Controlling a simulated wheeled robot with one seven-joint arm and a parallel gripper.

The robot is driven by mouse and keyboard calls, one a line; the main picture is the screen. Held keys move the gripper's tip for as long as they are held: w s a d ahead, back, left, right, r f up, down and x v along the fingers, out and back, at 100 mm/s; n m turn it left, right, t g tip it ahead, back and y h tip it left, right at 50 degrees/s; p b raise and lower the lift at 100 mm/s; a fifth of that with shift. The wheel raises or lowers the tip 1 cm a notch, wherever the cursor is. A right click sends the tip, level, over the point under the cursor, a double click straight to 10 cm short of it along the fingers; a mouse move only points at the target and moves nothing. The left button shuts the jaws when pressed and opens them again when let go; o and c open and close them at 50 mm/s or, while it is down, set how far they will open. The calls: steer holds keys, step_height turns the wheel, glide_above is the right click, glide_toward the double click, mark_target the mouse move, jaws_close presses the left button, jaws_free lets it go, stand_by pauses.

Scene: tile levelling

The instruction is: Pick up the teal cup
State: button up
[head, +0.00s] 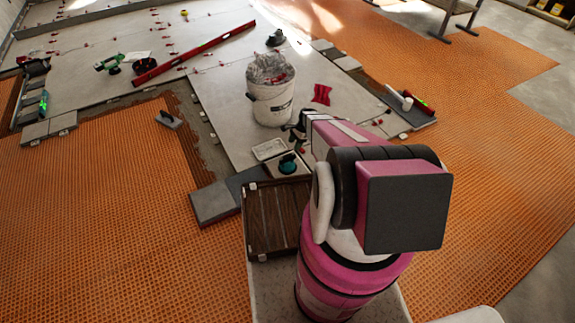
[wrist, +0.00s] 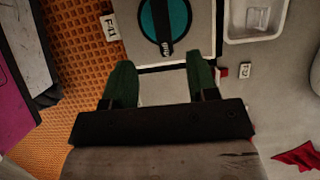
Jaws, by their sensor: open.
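The teal cup (head: 288,165) looks like a round teal suction cup with a black bar handle. It sits on a light square tile (head: 296,173) beside the dark wooden panel. In the wrist view the teal cup (wrist: 178,14) is at the top middle, its upper edge cut off by the frame. My gripper (wrist: 160,78) is open, with its two green fingers apart and nothing between them. The fingertips point toward the cup and appear short of it in the picture; I cannot tell the height gap. In the head view my gripper (head: 299,130) is partly hidden by my arm.
A white tray (head: 270,149) lies just behind the cup; it also shows in the wrist view (wrist: 254,38). A white bucket (head: 271,103) stands farther back. A red cloth (head: 322,94) lies right of it. A dark wooden panel (head: 270,215) lies in front.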

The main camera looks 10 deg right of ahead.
mark_target(288, 156)
steer(key=x, duration=0.5)
steer(key=shift+f, duration=0.1)
steer(key=shift+a+x, duration=0.2)
steer(key=shift+x, duration=2.5)
steer(key=shift+c, duration=0.3)
jaws_close()
